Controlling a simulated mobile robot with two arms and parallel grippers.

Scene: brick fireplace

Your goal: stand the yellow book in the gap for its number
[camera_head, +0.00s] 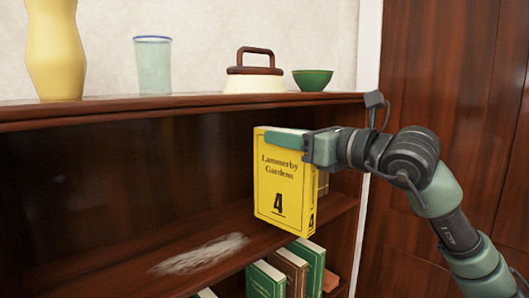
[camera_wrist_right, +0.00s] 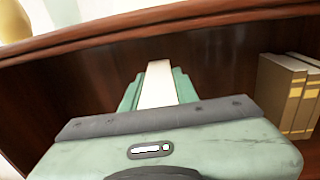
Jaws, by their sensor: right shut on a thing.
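The yellow book (camera_head: 282,180) reads "Lammerby Gardens" with a large 4 on its cover, and a 4 also shows low on its spine. My right gripper (camera_head: 297,143) is shut on its upper part and holds it nearly upright in front of the bookcase's middle opening. In the right wrist view its pale page edge (camera_wrist_right: 158,82) shows between the green fingers. Several tan books with gold bands (camera_wrist_right: 287,92) stand on the shelf to the right; in the head view they are mostly hidden behind the yellow book. My left gripper is not in view.
The middle shelf board (camera_head: 130,275) has a pale, worn-looking patch (camera_head: 200,254) and open room left of the yellow book. Green and brown books (camera_head: 290,272) stand below.

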